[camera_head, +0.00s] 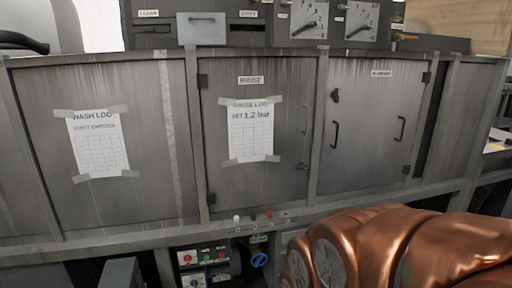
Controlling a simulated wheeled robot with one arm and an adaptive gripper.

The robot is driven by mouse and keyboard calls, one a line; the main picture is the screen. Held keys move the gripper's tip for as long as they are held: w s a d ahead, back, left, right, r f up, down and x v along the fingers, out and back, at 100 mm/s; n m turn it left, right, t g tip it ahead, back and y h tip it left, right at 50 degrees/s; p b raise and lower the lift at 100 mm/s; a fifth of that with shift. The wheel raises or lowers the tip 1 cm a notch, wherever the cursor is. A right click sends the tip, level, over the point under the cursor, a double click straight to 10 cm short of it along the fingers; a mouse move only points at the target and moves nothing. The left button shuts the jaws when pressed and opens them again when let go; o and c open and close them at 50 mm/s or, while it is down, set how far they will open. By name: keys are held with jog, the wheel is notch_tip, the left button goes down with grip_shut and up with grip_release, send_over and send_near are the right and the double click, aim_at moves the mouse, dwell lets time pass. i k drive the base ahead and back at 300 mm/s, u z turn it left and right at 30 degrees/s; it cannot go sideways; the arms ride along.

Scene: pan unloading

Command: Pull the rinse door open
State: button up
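The rinse door (270,180) is the grey middle panel of the metal cabinet, under a small RINSE label (250,80). It looks shut. A paper sheet (250,130) is taped to its face. Dark hinges (203,81) sit on its left edge. A thin upright handle (305,119) is near its right edge, with a small latch-like part (302,166) below. My copper-coloured arm fills the lower right, below the door and to its right. My gripper is not in view.
A wash log sheet (98,143) is taped to the left panel. A ledge (150,237) runs below the doors, with small buttons and a blue valve knob (259,260) underneath. Gauges (309,20) stand above.

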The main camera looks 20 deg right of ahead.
aim_at(257, 113)
jog(key=z, duration=0.3)
jog(key=k, duration=0.5)
jog(key=z, duration=0.2)
jog(key=i, duration=0.95)
jog(key=u, duration=0.95)
